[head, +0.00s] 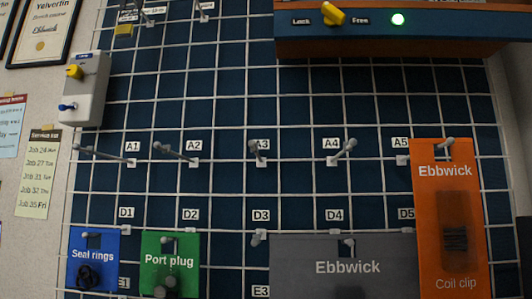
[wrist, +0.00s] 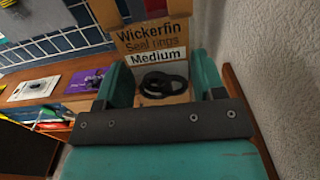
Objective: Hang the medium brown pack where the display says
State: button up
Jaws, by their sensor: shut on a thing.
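In the wrist view my gripper (wrist: 161,80) is shut on the medium brown pack (wrist: 152,38), between its two teal fingers. The pack's label reads Wickerfin, Seal rings, Medium, and black rings show on its lower part. Its top is cut off by the frame. The head view shows a blue-backed grid wall (head: 225,115) with prongs labelled A1 to A5 and D1 to D5. The A1 (head: 103,155), A2 (head: 177,153), A3 (head: 258,152) and A4 (head: 342,152) prongs look bare. My gripper and the pack are outside the head view. No display text is readable.
A blue Seal rings pack (head: 92,270), a green Port plug pack (head: 170,250), a wide grey Ebbwick pack (head: 300,255) and a tall orange Coil clip pack (head: 440,205) hang low. A Lock/Free box (head: 450,45) overhangs top right. A shelf (wrist: 60,90) holds loose packs.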

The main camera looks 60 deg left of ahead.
jog(key=shift+r, duration=0.1)
jog(key=shift+c, duration=0.4)
notch_tip(320, 180, up, 14)
jog(key=p, duration=1.4)
jog(key=shift+f, duration=0.2)
